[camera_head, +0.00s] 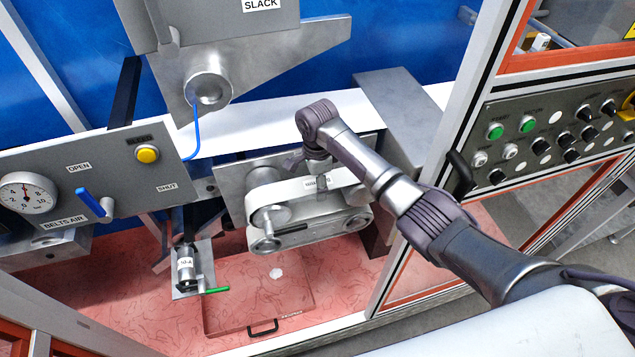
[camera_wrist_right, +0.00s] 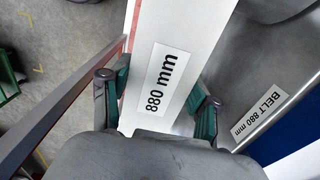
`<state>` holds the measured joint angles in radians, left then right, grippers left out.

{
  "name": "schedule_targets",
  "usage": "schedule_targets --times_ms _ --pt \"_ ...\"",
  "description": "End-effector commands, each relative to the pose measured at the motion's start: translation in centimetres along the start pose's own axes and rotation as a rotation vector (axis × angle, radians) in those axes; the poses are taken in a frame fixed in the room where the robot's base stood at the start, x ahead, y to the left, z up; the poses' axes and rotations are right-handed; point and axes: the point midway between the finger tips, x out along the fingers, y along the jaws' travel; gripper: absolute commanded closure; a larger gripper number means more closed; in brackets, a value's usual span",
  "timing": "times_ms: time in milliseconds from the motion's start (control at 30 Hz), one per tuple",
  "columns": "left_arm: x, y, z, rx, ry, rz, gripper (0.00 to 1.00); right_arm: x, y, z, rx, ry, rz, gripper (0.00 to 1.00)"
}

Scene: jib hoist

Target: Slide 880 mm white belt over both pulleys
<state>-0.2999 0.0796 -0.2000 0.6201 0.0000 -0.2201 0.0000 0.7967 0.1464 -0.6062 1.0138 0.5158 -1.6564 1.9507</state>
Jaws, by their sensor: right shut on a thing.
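The white belt (camera_head: 292,190) is a broad band along the top of the pulley unit, with its label facing up. Its left end curves down around the left pulley (camera_head: 271,216). Its right end lies by the right pulley (camera_head: 356,197); I cannot tell how far it sits over either pulley. My right gripper (camera_head: 319,178) is above the belt's upper run, between the pulleys. In the right wrist view, the gripper (camera_wrist_right: 160,98) has its green-padded fingers on both edges of the belt (camera_wrist_right: 178,45), which reads "880 mm". My left gripper is not in view.
A grey plate labelled "BELT 880 mm" (camera_wrist_right: 265,60) is beside the belt. A blue lever (camera_head: 90,202), gauge (camera_head: 27,193) and yellow button (camera_head: 148,155) are at left. A control panel (camera_head: 545,125) is at right.

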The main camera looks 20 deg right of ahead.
Motion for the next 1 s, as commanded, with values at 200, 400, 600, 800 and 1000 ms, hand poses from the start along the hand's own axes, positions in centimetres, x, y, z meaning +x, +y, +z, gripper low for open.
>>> schedule_targets --times_ms 200,400,600,800,1000 --pt "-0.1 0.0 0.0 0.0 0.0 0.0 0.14 -0.1 0.0 0.1 0.0 0.0 -0.001 0.74" --pt "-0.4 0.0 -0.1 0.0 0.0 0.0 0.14 -0.1 0.0 0.5 0.0 0.0 -0.001 0.74" --pt "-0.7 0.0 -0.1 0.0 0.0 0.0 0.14 -0.1 0.0 0.9 0.0 -0.001 0.0 0.74" --pt "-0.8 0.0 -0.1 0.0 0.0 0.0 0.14 0.0 0.0 1.2 0.0 0.0 0.0 0.74" --pt "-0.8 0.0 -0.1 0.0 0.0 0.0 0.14 0.0 0.0 1.2 0.0 0.0 0.0 0.38"
